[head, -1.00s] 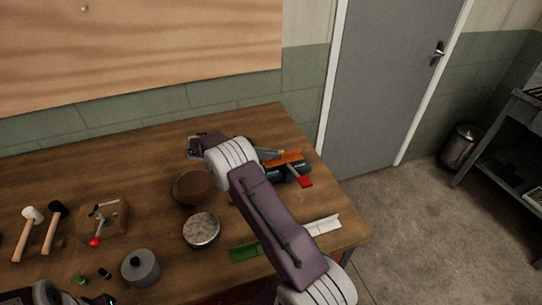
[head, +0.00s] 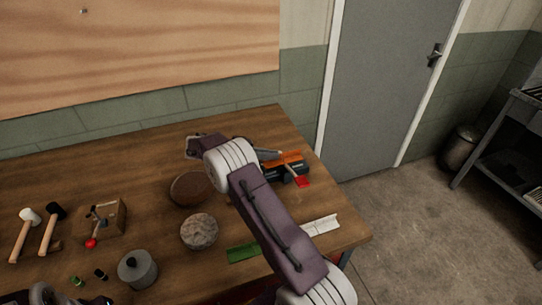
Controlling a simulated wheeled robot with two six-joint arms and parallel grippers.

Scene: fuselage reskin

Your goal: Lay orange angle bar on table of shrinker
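The orange angle bar (head: 291,156) lies at the top of a dark machine with a red-tipped lever, which looks like the shrinker (head: 293,173), near the table's right side. My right arm reaches over the table from the bottom. My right gripper (head: 272,154) is at the bar's left end, partly hidden behind my arm. I cannot make out its fingers, nor whether they touch the bar. Of my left arm, only a part shows at the bottom left edge; its gripper is not visible.
A brown round block (head: 190,188), a grey disc (head: 199,231) and a metal pot (head: 137,269) stand left of my arm. A green strip (head: 243,252) and a white strip (head: 322,226) lie near the front edge. Mallets (head: 35,236) and a red-knobbed tool (head: 100,220) lie far left.

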